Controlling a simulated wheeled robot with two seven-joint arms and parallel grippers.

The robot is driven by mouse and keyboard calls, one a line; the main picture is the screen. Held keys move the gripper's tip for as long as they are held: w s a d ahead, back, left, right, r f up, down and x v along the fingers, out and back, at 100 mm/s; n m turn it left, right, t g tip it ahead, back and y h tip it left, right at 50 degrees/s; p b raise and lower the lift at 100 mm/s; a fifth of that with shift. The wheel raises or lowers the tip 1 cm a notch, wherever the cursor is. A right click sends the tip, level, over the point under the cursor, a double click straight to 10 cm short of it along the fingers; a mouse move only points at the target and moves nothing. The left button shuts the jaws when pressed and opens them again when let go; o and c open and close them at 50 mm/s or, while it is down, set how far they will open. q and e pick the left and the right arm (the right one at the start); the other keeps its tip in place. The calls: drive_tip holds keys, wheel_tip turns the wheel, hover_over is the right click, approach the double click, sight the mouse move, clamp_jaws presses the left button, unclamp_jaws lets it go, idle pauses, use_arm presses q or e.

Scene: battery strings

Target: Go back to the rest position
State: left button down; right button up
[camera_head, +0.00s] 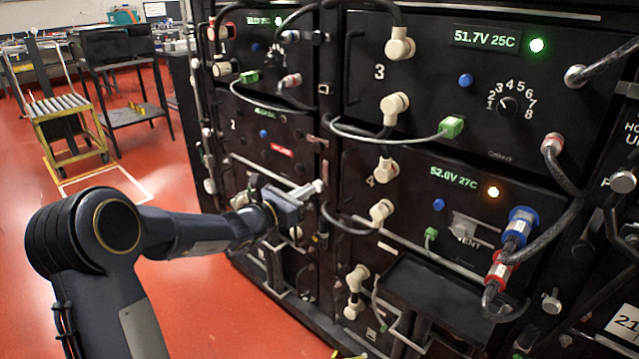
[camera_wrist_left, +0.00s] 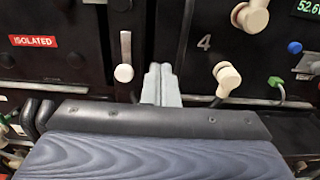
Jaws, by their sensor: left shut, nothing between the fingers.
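My left gripper (camera_head: 316,187) reaches in from the left, with its fingers pointing at the battery rack (camera_head: 335,80). In the left wrist view its pale fingers (camera_wrist_left: 160,84) are closed together with nothing between them. They stand in front of the gap between the module with the red "ISOLATED" label (camera_wrist_left: 33,41) and module 4 (camera_wrist_left: 205,43). I cannot tell whether the fingertips touch the rack. My right gripper is not in view.
Module 4 carries cream connectors (camera_head: 381,212), a green plug and a blue-and-red connector pair (camera_head: 508,250). Cables hang across the rack front. A black shelf (camera_head: 430,285) juts out at lower right. A cart (camera_head: 65,110) and a table (camera_head: 130,115) stand on the red floor, open at left.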

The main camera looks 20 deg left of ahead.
use_arm(q)
drive_tip(key=s+d+r+m+g+h, duration=0.2)
drive_tip(key=s+d+m+g, duration=0.3)
drive_tip(key=s+m, duration=0.4)
drive_tip(key=s+d+r+m+g+h, duration=0.2)
drive_tip(key=s+d+m, duration=0.6)
drive_tip(key=s, duration=0.3)
drive_tip(key=s+a+f+m+g+y, duration=0.25)
drive_tip(key=s+f+m, duration=0.25)
drive_tip(key=s+m, duration=0.3)
drive_tip(key=s+a+f+m+g+y, duration=0.15)
drive_tip(key=s+f+m+y, duration=0.35)
drive_tip(key=s, duration=0.6)
wheel_tip(320, 180, up, 24)
drive_tip(key=p, duration=2.4)
drive_tip(key=shift+f+h+p, duration=0.2)
drive_tip(key=shift+h+p, duration=0.1)
drive_tip(key=shift+h, duration=0.15)
drive_tip(key=shift+s+d, duration=0.1)
